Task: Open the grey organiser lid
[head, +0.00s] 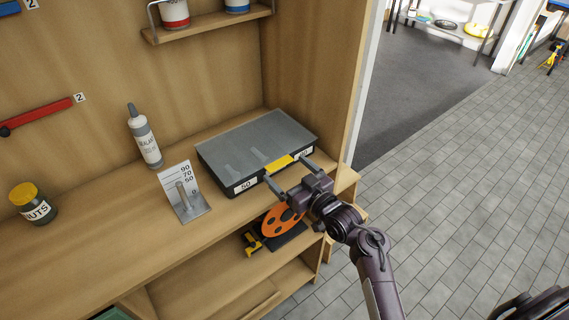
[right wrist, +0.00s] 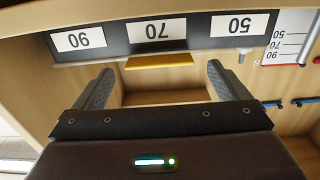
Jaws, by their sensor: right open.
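The grey organiser (head: 250,150) stands shut on the workbench, with its grey lid (head: 245,138) lying flat on top. A yellow latch (head: 279,164) sits at the middle of its front edge; it also shows in the right wrist view (right wrist: 159,61). White labels 50, 70 and 90 mark the front face. My right gripper (head: 290,174) is in front of the latch with its jaws open and empty. In the right wrist view the two fingers (right wrist: 158,85) stand either side of the latch, apparently not touching it. My left gripper is not in view.
A white scale card on a metal stand (head: 183,192) is left of the organiser, with a sealant bottle (head: 145,137) behind it. A nuts jar (head: 34,203) stands farther left. An orange disc (head: 281,221) lies on the shelf below. The side panel is close behind the organiser's right.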

